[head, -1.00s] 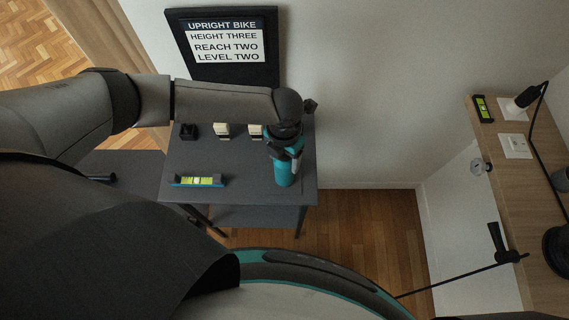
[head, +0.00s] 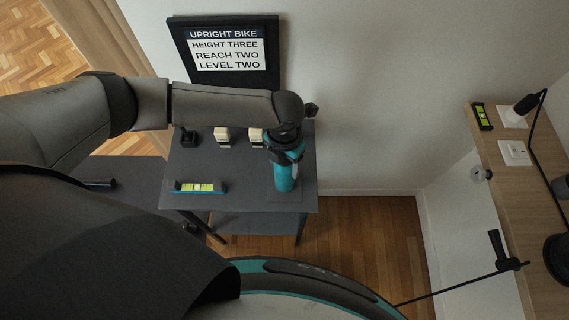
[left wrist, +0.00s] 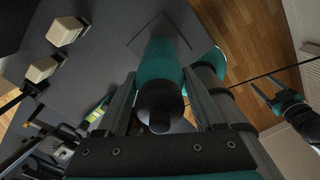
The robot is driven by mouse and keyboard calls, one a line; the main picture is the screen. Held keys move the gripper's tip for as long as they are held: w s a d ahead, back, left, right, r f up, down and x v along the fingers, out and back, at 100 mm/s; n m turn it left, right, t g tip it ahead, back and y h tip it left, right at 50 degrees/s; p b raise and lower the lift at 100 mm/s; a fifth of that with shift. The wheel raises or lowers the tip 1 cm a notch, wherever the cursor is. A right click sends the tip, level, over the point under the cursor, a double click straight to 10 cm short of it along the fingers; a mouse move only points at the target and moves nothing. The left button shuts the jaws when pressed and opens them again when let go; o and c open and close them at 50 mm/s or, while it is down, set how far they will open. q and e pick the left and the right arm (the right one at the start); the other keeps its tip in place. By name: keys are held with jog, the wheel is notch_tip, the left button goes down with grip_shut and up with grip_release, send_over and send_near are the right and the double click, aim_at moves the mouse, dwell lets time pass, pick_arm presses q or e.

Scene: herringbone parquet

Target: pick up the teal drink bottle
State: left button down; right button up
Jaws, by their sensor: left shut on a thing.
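The teal drink bottle (head: 284,178) stands about upright at the right part of the dark grey table, its lower body showing below my left gripper (head: 286,150). My left gripper is shut on the upper part of the bottle, coming from above. In the left wrist view the bottle (left wrist: 160,62) sits between the two fingers, dark cap toward the camera, over a square outline on the tabletop. I cannot tell whether its base touches the table.
The grey table (head: 245,200) also bears a yellow-green level (head: 198,187), two cream blocks (head: 222,136) and a small black holder (head: 189,138). A black-framed sign (head: 228,50) is behind it. A wooden desk (head: 512,190) stands at the right, with floor between.

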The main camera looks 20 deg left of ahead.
pick_arm(q)
notch_tip(320, 180, up, 19)
jog(key=p, duration=0.1)
jog(key=shift+f, duration=0.2)
jog(key=c, duration=0.6)
grip_release()
jog(key=shift+c, duration=0.2)
grip_shut()
